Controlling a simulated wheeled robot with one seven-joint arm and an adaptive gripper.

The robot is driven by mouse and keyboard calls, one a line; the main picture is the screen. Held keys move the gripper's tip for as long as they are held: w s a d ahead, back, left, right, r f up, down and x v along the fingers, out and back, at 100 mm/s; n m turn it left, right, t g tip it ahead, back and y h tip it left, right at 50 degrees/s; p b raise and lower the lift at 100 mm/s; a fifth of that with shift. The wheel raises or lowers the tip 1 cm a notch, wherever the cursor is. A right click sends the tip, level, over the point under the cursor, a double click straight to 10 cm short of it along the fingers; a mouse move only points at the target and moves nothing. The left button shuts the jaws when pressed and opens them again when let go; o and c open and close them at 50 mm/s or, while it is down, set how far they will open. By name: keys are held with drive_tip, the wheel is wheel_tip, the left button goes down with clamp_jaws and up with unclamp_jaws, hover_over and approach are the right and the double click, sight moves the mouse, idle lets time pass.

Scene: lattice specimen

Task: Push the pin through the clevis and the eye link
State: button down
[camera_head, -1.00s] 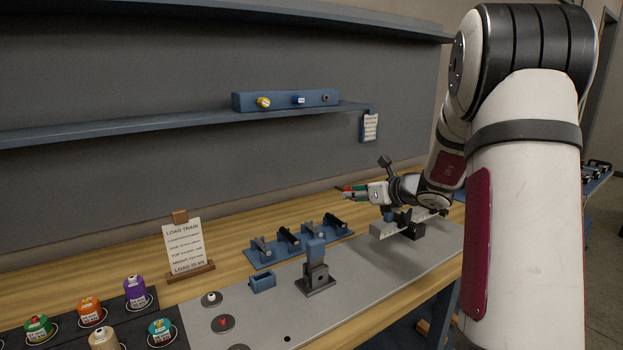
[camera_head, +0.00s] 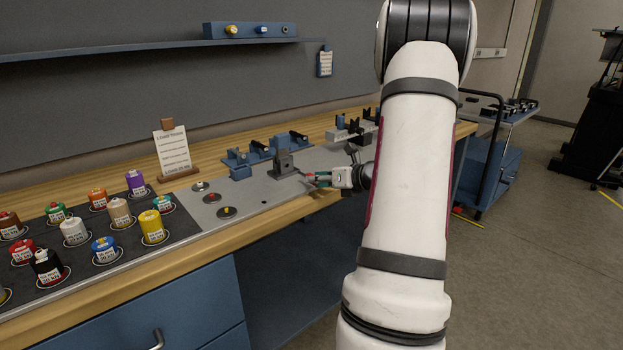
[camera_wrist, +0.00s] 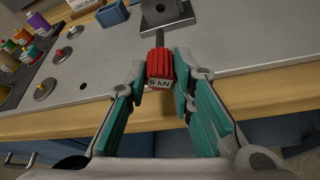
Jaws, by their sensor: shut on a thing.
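My gripper (camera_head: 318,178) is shut on the red ribbed knob of the pin; in the wrist view the knob (camera_wrist: 160,65), marked "5 kN", sits between the teal fingers. The pin's thin grey shaft (camera_wrist: 160,40) points away from the gripper toward the clevis. The grey clevis (camera_head: 285,163) stands on its square base on the metal plate, just left of my gripper in the head view. Its base also shows at the top of the wrist view (camera_wrist: 168,18). Whether the shaft tip enters the clevis is unclear. I cannot make out the eye link clearly.
A blue rack (camera_head: 262,152) with dark pieces stands behind the clevis, and a small blue holder (camera_head: 240,172) to its left. Round discs (camera_head: 227,212) lie on the plate (camera_head: 250,192). Several coloured weights stand on the black mat (camera_head: 185,228) at left. The table's front edge is close under my gripper.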

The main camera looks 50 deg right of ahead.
sight(308, 174)
drive_tip(key=shift+w+d, duration=0.2)
drive_tip(key=shift+w, duration=0.55)
drive_tip(key=shift+w+d, duration=0.15)
drive_tip(key=shift+w, duration=0.6)
drive_tip(key=shift+w+d, duration=0.2)
drive_tip(key=shift+w, duration=0.55)
drive_tip(key=c, duration=1.9)
unclamp_jaws()
clamp_jaws()
